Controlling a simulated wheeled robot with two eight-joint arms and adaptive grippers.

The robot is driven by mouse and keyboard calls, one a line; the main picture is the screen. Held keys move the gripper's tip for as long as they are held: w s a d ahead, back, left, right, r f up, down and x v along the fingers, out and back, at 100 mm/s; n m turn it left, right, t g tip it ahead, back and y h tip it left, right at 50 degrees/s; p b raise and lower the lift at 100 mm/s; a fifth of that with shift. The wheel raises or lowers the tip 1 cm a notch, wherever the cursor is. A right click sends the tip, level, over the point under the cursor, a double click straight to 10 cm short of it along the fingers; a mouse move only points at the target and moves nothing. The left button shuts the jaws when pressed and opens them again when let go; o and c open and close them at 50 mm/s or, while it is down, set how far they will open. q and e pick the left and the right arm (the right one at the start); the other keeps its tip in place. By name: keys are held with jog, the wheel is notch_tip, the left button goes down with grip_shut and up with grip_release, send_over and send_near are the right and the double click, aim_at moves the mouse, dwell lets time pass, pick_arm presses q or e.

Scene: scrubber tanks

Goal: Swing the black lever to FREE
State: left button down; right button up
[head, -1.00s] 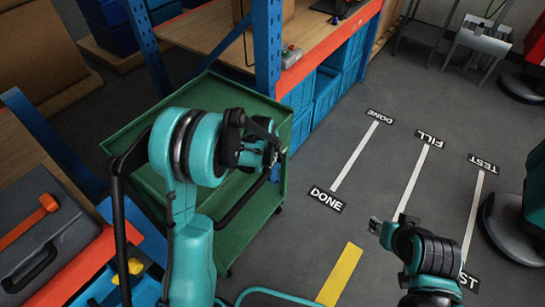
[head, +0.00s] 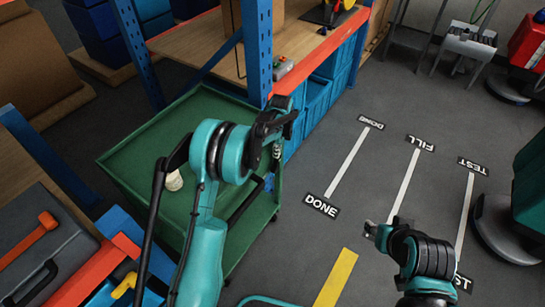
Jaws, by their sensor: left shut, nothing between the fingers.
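I cannot make out a black lever or a FREE mark in the head view. My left gripper (head: 284,120) is black and shut, with nothing seen in it. It is above the right edge of a green cart (head: 125,158), close to the blue rack post. My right gripper (head: 372,229) is low over the grey floor, right of the DONE label; its fingers are too small to tell open from shut. A teal machine (head: 532,185) stands at the right edge, partly cut off.
A shelf rack with an orange beam (head: 325,52) holds a small grey box with a red button (head: 282,67). Blue bins (head: 318,100) sit below it. A grey toolbox (head: 42,245) is at lower left. The floor between the DONE, FILL and TEST lines is clear.

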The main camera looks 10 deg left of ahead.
pick_arm(q)
jog(key=shift+w+d+f, duration=0.1)
jog(key=shift+w+d, duration=0.15)
jog(key=shift+w, duration=0.4)
jog(key=shift+w+d+f, duration=0.15)
jog(key=shift+w+d, duration=0.1)
jog(key=shift+w, duration=0.4)
jog(key=shift+w+d+f, duration=0.1)
jog(key=shift+w+d, duration=0.15)
jog(key=shift+w, duration=0.4)
pick_arm(e)
jog(key=shift+r, duration=0.15)
pick_arm(q)
jog(key=shift+w, duration=0.1)
